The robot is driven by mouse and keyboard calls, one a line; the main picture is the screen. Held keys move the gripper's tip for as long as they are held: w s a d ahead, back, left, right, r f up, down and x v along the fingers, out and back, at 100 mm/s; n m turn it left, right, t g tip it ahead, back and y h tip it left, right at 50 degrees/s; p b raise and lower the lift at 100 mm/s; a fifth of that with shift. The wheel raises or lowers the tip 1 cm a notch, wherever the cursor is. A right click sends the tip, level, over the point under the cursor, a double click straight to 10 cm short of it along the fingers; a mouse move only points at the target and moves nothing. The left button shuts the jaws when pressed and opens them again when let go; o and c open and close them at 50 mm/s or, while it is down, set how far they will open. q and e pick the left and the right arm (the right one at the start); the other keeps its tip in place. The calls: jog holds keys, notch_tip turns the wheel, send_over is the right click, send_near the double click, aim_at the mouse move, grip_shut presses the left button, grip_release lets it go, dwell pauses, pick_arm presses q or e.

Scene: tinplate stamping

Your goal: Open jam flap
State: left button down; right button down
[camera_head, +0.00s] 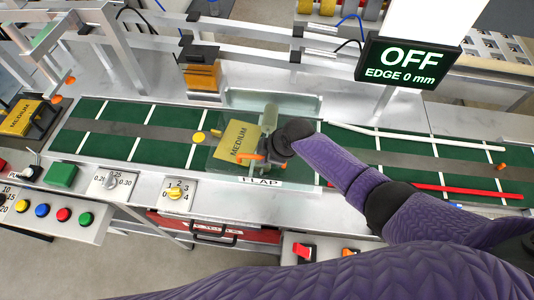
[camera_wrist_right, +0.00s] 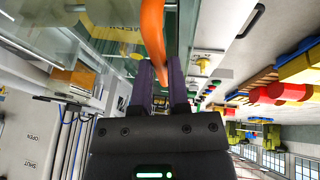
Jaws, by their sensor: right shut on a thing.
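The jam flap is a clear panel (camera_head: 222,160) over the green conveyor, above a white label (camera_head: 262,181) reading FLAP. A yellow sheet marked MEDIUM (camera_head: 236,141) shows through it. An orange handle (camera_head: 249,157) is at the flap's front. My right gripper (camera_head: 268,151) is at this handle, partly hidden by its own wrist. In the right wrist view, the dark fingers (camera_wrist_right: 161,78) are shut on the orange handle (camera_wrist_right: 153,35). I cannot tell whether the flap is slightly raised. My left gripper is not in view.
The green conveyor (camera_head: 110,137) runs left to right. A sign (camera_head: 406,63) reads OFF, EDGE 0 mm. Dials and a yellow knob (camera_head: 174,193) sit on the front ledge, left of the flap. A yellow block (camera_head: 202,76) hangs behind the belt. A red rod (camera_head: 466,192) lies at right.

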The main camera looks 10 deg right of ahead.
jog(key=shift+r, duration=0.1)
jog(key=w+d+r+g+b, duration=0.1)
jog(key=w+r, duration=0.2)
jog(key=r, duration=0.4)
jog(key=w+d+r+g, duration=0.1)
jog(key=w+r, duration=0.3)
jog(key=r, duration=0.3)
jog(key=shift+w+d+r+m+y+b, duration=0.15)
jog(key=shift+d+r+m+y+b, duration=0.15)
jog(key=shift+r+y+b, duration=0.1)
